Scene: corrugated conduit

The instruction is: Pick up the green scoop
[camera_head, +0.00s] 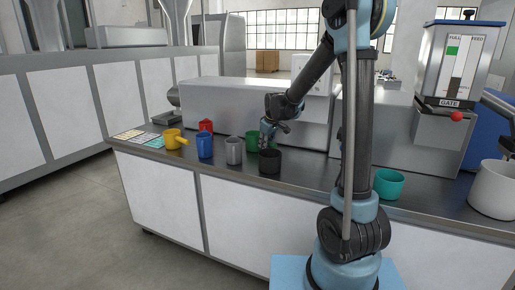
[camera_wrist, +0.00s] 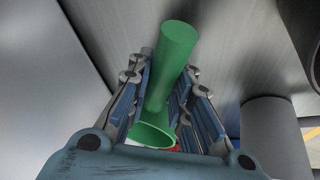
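The green scoop (camera_head: 252,141) stands on the metal counter between a grey scoop and a black one. In the wrist view its green handle (camera_wrist: 170,65) runs between my two fingers, with its cup at the lower end. My gripper (camera_head: 267,131) is at the scoop's right side, low over the counter. In the wrist view the fingers of my gripper (camera_wrist: 166,80) flank the handle closely. I cannot tell whether both pads touch it. Part of the scoop is hidden behind my fingers.
Yellow (camera_head: 173,139), blue (camera_head: 204,145), red (camera_head: 206,125), grey (camera_head: 234,151) and black (camera_head: 270,161) scoops stand close around. A teal one (camera_head: 389,184) is farther right, with a white container (camera_head: 494,190). A grey box (camera_head: 220,107) backs the counter (camera_head: 225,174).

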